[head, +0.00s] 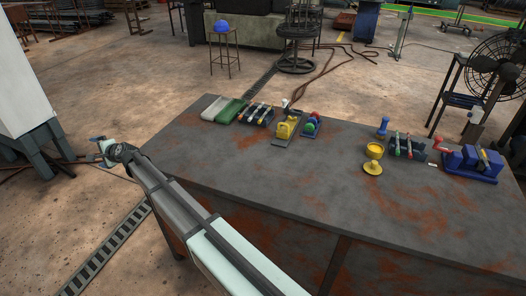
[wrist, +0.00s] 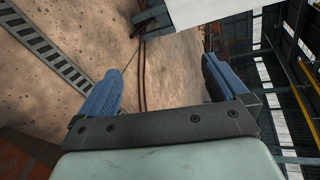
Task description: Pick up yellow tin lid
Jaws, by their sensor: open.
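My gripper (head: 99,152) is at the end of my arm, past the left edge of the table, far from the objects on it. In the wrist view my gripper (wrist: 160,86) has its two blue fingers wide apart with nothing between them. A yellow goblet-shaped piece (head: 374,157) stands upright on the right half of the table. A yellow rounded piece (head: 285,129) sits on a grey base near the back edge. I cannot tell from this distance which yellow part is the tin lid. Neither yellow piece shows in the wrist view.
The rusty grey table (head: 290,190) has a clear front and middle. Green and white pieces (head: 224,109) lie at its back left. A rack with coloured handles (head: 405,146) and a blue vise-like device (head: 470,162) stand at right. A white cabinet (head: 27,75) stands left of my gripper.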

